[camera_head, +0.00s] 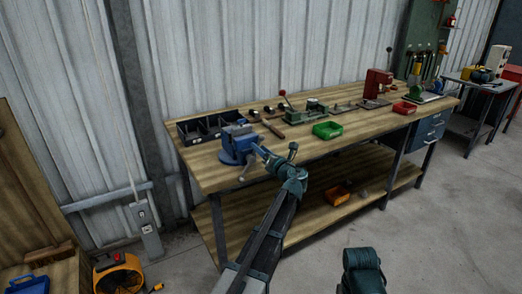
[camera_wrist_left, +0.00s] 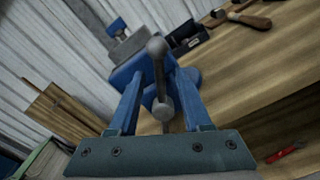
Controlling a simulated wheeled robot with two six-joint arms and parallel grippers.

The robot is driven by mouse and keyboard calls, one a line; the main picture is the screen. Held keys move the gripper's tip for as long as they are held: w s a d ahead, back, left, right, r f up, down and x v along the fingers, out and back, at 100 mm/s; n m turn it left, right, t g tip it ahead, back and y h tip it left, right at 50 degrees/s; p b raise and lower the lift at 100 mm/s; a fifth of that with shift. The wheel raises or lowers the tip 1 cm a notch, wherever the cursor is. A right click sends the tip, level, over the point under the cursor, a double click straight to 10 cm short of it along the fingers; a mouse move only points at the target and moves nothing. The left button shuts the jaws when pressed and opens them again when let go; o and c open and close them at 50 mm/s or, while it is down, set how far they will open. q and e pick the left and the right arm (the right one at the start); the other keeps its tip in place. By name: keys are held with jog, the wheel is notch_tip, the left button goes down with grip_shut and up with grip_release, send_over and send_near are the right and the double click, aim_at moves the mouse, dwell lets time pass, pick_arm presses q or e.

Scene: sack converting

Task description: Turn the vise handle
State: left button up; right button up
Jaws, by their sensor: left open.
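The blue vise (camera_head: 238,141) is fixed at the left front corner of the wooden workbench. My left gripper (camera_head: 259,151) reaches it from the right and front, with fingers pointing at its front end. In the left wrist view the two blue fingers (camera_wrist_left: 161,76) are open and spread. The grey vise handle (camera_wrist_left: 159,75), a bar with knobbed ends, shows between them, with visible gaps on both sides. The vise body (camera_wrist_left: 125,75) stands behind the handle. In the head view the handle is too small to tell from the gripper. My right gripper is not in view.
Floor at right front is clear.

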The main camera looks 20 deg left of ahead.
pick_arm(q)
jog(key=v, duration=1.3)
jog(key=shift+s+d, duration=0.3)
jog(key=s+d+f+n+g+h, duration=0.4)
jog(key=s+d+f+n+h, duration=0.1)
jog(key=s+f+n, duration=0.55)
jog(key=s+d+f+n+g+h, duration=0.5)
jog(key=s+d+f+n, duration=0.1)
jog(key=s+f+n, duration=0.4)
jog(key=s+d+f+n+g+h, duration=0.1)
jog(key=s+d+n+g+h, duration=0.15)
jog(key=s+d+n, duration=0.5)
notch_tip(320, 180, up, 12)
jog(key=p, duration=1.2)
jog(key=shift+s+a+h, duration=0.15)
jog(key=shift+a+h, duration=0.2)
jog(key=shift+a, duration=0.1)
